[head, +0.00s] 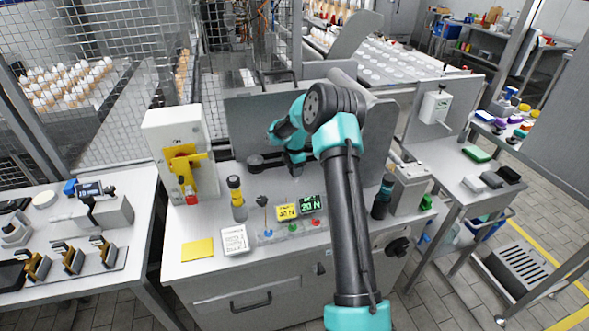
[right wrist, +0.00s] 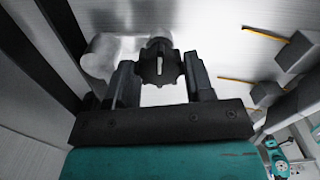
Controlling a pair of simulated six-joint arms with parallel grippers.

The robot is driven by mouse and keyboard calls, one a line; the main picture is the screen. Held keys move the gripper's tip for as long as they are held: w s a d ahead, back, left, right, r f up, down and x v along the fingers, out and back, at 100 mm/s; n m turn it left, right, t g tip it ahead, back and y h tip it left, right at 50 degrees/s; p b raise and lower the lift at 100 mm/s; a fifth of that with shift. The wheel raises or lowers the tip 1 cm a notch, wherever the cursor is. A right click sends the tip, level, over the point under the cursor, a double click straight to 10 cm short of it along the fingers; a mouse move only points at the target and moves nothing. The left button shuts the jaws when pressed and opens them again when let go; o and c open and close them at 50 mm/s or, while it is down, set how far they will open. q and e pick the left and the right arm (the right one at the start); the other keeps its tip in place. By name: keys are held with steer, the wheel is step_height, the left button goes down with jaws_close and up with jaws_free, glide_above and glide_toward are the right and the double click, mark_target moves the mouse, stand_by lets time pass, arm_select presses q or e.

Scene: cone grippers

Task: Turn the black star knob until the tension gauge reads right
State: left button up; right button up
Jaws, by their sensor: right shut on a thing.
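The black star knob (right wrist: 152,68) shows in the right wrist view, dark and lobed with a pale slot-like mark on its face. My right gripper (right wrist: 160,63) has one finger on each side of it and is shut on it. In the head view my right arm reaches over the bench, with its wrist by the upright grey panel; the fingers there are small and partly hidden. A green-digit display (head: 310,204) reads 20 N. Beside it is a yellow display (head: 287,212) ending in N, its number hard to read. My left gripper is not in view.
A white box with a yellow bracket (head: 186,163) stands at the bench's left. Another dark knob (head: 397,247) is on the bench front.

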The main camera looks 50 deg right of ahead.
steer(key=shift+c, duration=0.9)
steer(key=shift+m, duration=0.5)
steer(key=m, duration=1)
steer(key=shift+m, duration=0.3)
steer(key=m, duration=0.6)
steer(key=shift+m, duration=0.3)
steer(key=m, duration=0.5)
steer(key=shift+m, duration=0.3)
steer(key=shift+d, duration=0.1)
